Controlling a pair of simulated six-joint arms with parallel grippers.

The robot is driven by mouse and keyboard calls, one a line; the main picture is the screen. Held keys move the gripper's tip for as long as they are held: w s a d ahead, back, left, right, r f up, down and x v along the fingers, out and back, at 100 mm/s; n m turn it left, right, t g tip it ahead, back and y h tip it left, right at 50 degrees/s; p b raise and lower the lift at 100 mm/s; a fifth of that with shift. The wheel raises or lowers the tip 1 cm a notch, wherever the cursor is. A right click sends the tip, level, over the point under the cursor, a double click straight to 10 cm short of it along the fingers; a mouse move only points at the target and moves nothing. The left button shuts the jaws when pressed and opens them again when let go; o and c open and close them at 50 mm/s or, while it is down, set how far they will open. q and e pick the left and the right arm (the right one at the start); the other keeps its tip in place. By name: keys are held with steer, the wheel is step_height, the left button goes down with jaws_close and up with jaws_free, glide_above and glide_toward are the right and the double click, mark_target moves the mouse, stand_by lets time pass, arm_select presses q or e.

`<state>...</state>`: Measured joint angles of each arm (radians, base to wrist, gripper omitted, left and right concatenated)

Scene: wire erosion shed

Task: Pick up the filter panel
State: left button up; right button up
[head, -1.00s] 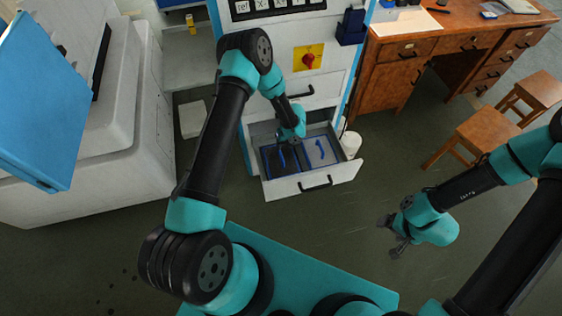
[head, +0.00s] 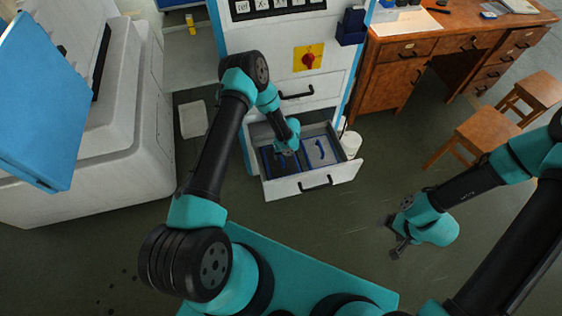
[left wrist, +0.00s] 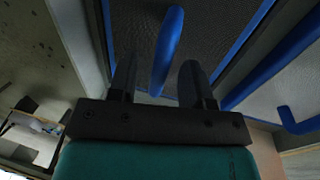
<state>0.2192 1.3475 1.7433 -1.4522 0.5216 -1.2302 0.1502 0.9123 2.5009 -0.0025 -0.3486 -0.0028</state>
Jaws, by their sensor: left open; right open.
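An open drawer (head: 312,186) holds two panels side by side. The left one is a dark, blue-edged filter panel (head: 267,166), mostly covered by my left gripper in the head view. The right one is a lighter grey panel (head: 326,157) with a curved blue handle. My left gripper (head: 284,152) is open over the dark panel. In the left wrist view the dark mesh panel (left wrist: 215,28) has a blue handle (left wrist: 167,48) that appears between the fingers of my left gripper (left wrist: 157,82). I cannot tell whether they touch it. My right gripper (head: 391,238) is open and empty above the floor.
The drawer belongs to a white cabinet (head: 318,84) with a red switch. A white bucket (head: 351,146) stands at the drawer's right. A wooden desk (head: 396,72) and stools (head: 482,134) are at the right, and a pale machine (head: 120,130) is at the left.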

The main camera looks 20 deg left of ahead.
arm_select(q)
steer(key=shift+a+f, duration=0.1)
steer(key=shift+f, duration=0.45)
jaws_close()
